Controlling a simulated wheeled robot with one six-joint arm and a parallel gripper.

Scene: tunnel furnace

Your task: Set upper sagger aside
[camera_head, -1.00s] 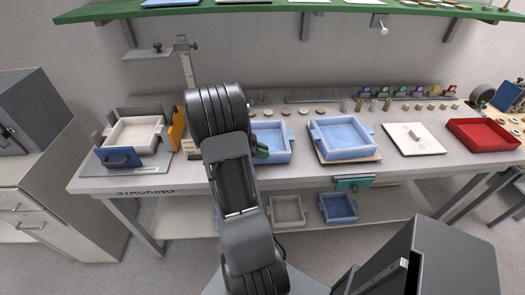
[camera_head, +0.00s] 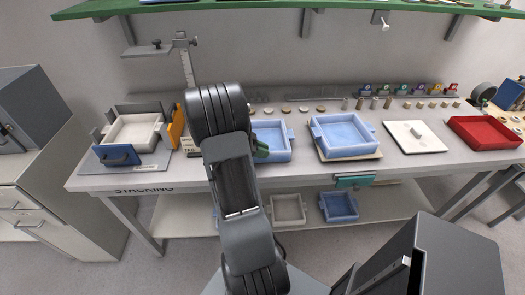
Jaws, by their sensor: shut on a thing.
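A light blue square sagger (camera_head: 272,155) with side lugs is on or just above the bench, right of my arm; its left part is hidden by the arm. My gripper (camera_head: 260,148) shows only as a small green piece at this sagger's left side, shut on it; the fingertips are mostly hidden. A second light blue sagger (camera_head: 347,154) sits on a tan board to the right. A white sagger (camera_head: 135,131) sits in the stacking station at the left, between a blue front plate (camera_head: 117,155) and an orange side piece (camera_head: 175,127).
A white plate with a knob (camera_head: 414,136) and a red tray (camera_head: 485,132) lie on the right of the bench. Small discs and weights line the back. A grey sagger (camera_head: 288,209) and a blue one (camera_head: 338,206) sit on the lower shelf. A green shelf (camera_head: 330,7) hangs above.

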